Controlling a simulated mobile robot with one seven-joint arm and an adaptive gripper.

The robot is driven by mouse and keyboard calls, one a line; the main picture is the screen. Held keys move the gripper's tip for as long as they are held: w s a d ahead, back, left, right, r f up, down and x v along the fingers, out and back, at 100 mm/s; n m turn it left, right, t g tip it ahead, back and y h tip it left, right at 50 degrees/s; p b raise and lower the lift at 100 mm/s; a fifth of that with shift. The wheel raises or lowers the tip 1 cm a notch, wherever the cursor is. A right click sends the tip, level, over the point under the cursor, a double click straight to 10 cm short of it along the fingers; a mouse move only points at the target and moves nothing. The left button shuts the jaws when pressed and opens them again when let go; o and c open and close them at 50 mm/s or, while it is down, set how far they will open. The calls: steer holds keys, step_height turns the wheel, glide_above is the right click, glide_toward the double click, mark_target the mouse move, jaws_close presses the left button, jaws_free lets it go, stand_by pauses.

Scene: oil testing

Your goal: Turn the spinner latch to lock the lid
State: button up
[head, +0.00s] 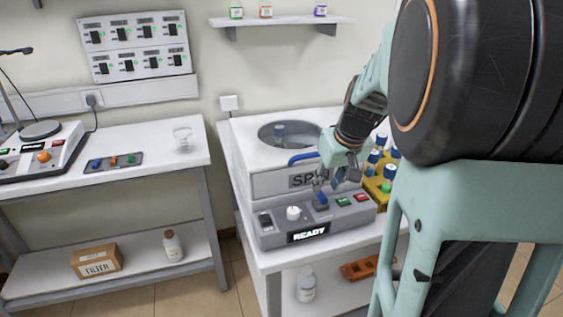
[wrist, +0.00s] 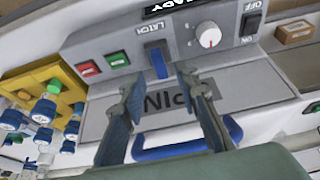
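The spinner (head: 262,160) is a white and grey box, and its lid looks closed, with a round window on top and a blue handle (head: 303,157) at the front. The blue latch (head: 321,201) is on the front control panel. In the wrist view the latch (wrist: 158,62) is a blue lever under an upside-down LATCH label. My gripper (head: 328,178) is just above the latch, pointing down. In the wrist view my gripper (wrist: 160,80) is open and empty, its fingers on either side of the lever's end; contact cannot be told.
The panel also has a white knob (wrist: 207,35), a switch (wrist: 252,20), a red button (wrist: 90,68), a green button (wrist: 117,60) and a READY display (head: 309,235). A yellow rack (head: 373,190) of blue-capped vials stands close on the right. A glass beaker (head: 183,138) stands on the left table.

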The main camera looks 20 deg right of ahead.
mark_target(322, 194)
steer(key=shift+x, duration=2)
steer(key=shift+c, duration=0.6)
jaws_close()
